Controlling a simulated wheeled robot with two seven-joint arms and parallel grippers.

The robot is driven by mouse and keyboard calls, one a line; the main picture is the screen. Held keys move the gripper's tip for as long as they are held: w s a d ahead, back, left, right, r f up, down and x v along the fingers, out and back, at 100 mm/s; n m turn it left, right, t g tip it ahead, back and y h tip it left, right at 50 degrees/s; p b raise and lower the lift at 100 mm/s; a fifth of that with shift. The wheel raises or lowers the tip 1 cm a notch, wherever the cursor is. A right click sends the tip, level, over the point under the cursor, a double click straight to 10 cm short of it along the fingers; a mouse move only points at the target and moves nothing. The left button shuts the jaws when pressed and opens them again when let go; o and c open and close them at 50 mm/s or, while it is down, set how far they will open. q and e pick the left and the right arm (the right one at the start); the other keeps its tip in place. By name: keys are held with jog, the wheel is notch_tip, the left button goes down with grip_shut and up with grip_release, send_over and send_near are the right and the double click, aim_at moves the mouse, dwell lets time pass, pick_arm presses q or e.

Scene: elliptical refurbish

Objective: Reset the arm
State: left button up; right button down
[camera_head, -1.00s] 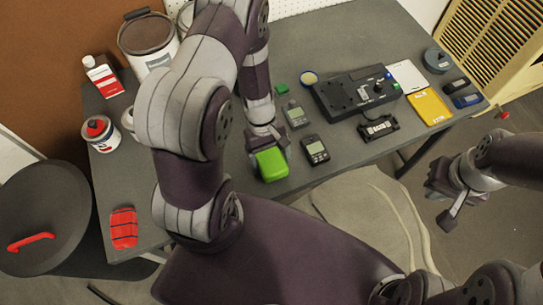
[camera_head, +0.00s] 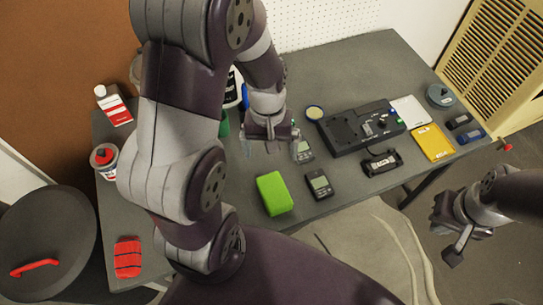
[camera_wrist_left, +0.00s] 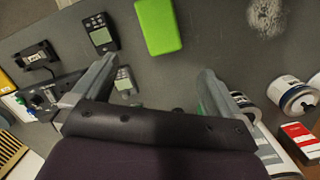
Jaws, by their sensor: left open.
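My left gripper (camera_head: 268,143) is above the table, behind the green block (camera_head: 274,193). In the left wrist view its two fingers (camera_wrist_left: 150,85) are spread apart with nothing between them, and the green block (camera_wrist_left: 158,26) lies on the table beyond the fingertips. My left arm crosses the left half of the head view and hides part of the table. My right gripper (camera_head: 449,222) hangs off the table's front right side, over the floor; its finger gap is not clear.
A dark round bin (camera_head: 42,235) stands left.

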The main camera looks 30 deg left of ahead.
pick_arm(q)
notch_tip(320, 180, up, 7)
jog(key=s+d+m+t+y+p, duration=0.1)
jog(key=s+d+m+t+p, duration=0.1)
jog(key=m, duration=0.2)
jog(key=shift+f+m+t+p, duration=0.2)
jog(key=shift+m+t+p, duration=0.1)
jog(key=shift+m, duration=0.1)
jog(key=shift+s, duration=0.1)
dwell(0.5)
